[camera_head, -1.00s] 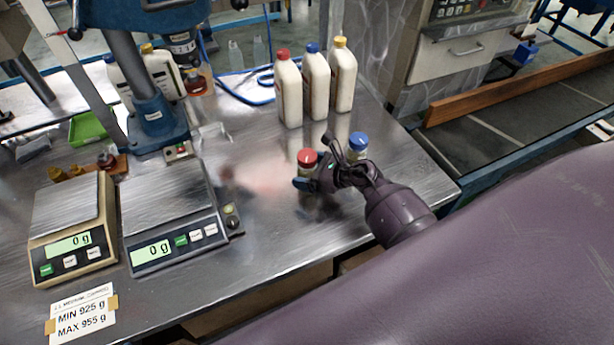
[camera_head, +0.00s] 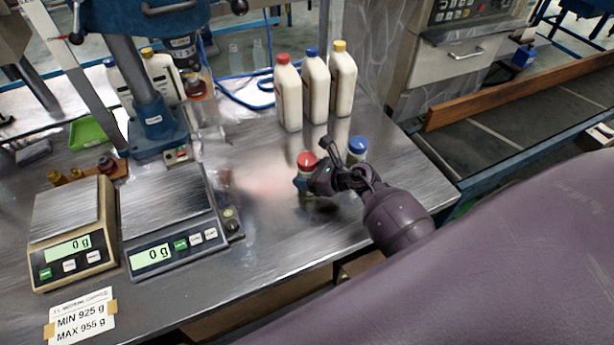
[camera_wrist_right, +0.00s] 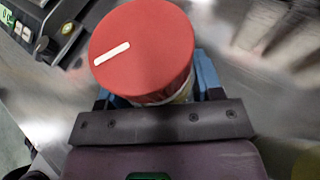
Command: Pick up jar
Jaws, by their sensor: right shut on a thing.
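A jar with a red lid (camera_head: 307,160) is at the right middle of the metal table. My right gripper (camera_head: 304,182) is shut on it, with its fingers around the body below the lid. In the right wrist view the red lid (camera_wrist_right: 141,50), with a white stripe, fills the upper middle between the blue fingers. The jar's body is mostly hidden by the lid and fingers. I cannot tell for sure whether its base touches the table. A second jar with a blue lid (camera_head: 357,146) stands just behind my right wrist. My left gripper is not in view.
Three white bottles with red, blue and yellow caps (camera_head: 315,88) stand at the back. Two scales (camera_head: 168,212), both reading 0 g, are at left beside a blue drill press (camera_head: 155,120). The table between the scales and the red-lidded jar is clear.

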